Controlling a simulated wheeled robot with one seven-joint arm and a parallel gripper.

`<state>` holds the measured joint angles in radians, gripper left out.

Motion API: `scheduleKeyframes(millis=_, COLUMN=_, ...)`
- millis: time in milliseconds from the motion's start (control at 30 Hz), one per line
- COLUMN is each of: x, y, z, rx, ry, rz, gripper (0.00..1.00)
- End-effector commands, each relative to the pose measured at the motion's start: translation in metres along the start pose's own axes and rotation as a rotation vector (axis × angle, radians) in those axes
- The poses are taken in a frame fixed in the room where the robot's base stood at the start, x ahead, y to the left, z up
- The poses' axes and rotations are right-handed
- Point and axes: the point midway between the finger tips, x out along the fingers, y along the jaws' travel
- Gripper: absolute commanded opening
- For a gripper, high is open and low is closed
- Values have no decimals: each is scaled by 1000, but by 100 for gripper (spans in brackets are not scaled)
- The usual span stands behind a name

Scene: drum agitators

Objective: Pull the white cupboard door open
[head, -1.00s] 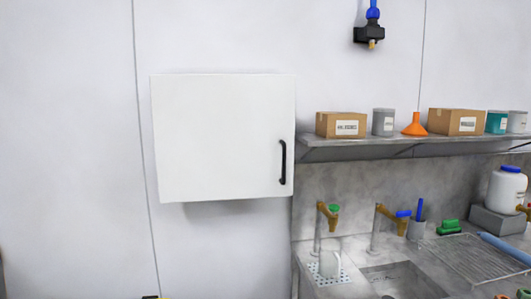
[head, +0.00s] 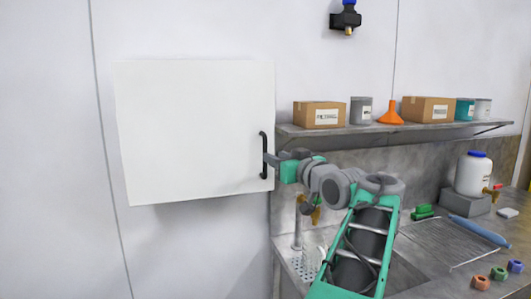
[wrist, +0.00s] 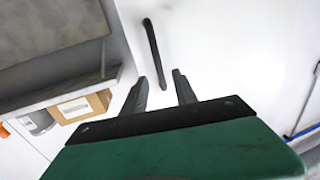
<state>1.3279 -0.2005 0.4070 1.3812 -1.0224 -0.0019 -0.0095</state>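The white cupboard door (head: 190,130) hangs on the wall and looks shut in the head view. Its black vertical bar handle (head: 263,142) is near the right edge. My gripper (head: 270,159) reaches in from the right to the handle's lower half. In the wrist view, the two dark fingers of my gripper (wrist: 160,78) are apart. The handle (wrist: 152,45) runs down the picture, and its near end shows between the fingertips. The fingers are not closed on it. The head view does not show clearly whether they touch it. The white door (wrist: 215,45) fills the middle of the wrist view.
A grey shelf (head: 400,136) with boxes, cans and an orange funnel (head: 391,112) is right of the cupboard. Below it is a counter with a sink, taps and a white jug (head: 472,175). The wall left of the cupboard is clear.

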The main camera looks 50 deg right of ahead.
Motion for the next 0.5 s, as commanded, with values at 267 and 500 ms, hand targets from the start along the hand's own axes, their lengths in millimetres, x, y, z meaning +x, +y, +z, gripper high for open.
scheduleKeyframes(millis=267, x=41, y=1, z=-7, rx=0, ry=7, rz=-4, gripper=34)
scheduleKeyframes(millis=500, x=73, y=3, z=-5, rx=-3, ry=8, rz=1, gripper=34)
